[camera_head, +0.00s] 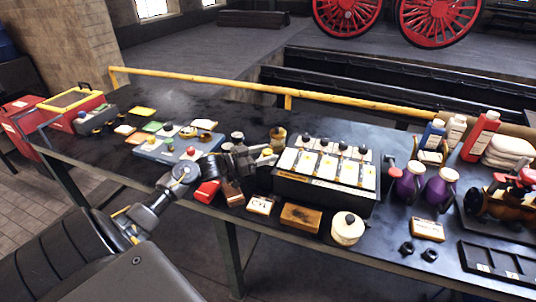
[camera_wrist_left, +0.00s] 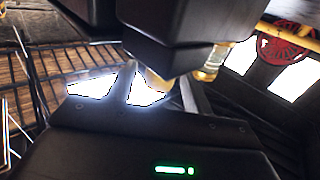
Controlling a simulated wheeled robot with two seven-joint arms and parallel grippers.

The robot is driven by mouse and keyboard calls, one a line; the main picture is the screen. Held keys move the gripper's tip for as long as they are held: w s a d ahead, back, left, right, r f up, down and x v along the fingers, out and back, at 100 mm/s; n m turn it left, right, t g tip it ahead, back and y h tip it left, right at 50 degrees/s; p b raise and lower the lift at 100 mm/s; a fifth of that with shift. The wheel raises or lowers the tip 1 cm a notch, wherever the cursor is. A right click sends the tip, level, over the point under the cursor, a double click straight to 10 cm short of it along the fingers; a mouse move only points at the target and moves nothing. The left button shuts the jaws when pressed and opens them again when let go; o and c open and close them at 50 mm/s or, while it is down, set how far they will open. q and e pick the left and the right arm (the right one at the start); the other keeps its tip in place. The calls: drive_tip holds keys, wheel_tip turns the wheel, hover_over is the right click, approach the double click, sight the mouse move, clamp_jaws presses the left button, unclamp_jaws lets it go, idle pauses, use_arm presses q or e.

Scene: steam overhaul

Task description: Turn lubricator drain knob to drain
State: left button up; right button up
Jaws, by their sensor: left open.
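A black box (camera_head: 325,188), which looks like the lubricator, stands on the bench, with several white panels and small dark knobs along its top. I cannot tell which knob is the drain knob. A brass-coloured fitting (camera_head: 278,136) is at its upper left corner. My left gripper (camera_head: 266,154) is open at the box's left end, close to this fitting; I cannot tell whether it touches. In the left wrist view, dark finger parts fill the top and partly hide a yellowish, glassy piece (camera_wrist_left: 212,66). My right gripper is not in view.
A blue tray (camera_head: 152,150) with coloured knobs lies left of my gripper. A yellow rail (camera_head: 210,80) runs behind.

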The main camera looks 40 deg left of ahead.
use_arm(q)
drive_tip(key=b+v, duration=0.2)
drive_tip(key=v, duration=0.7)
drive_tip(key=shift+s, duration=0.3)
drive_tip(key=shift+a, duration=0.1)
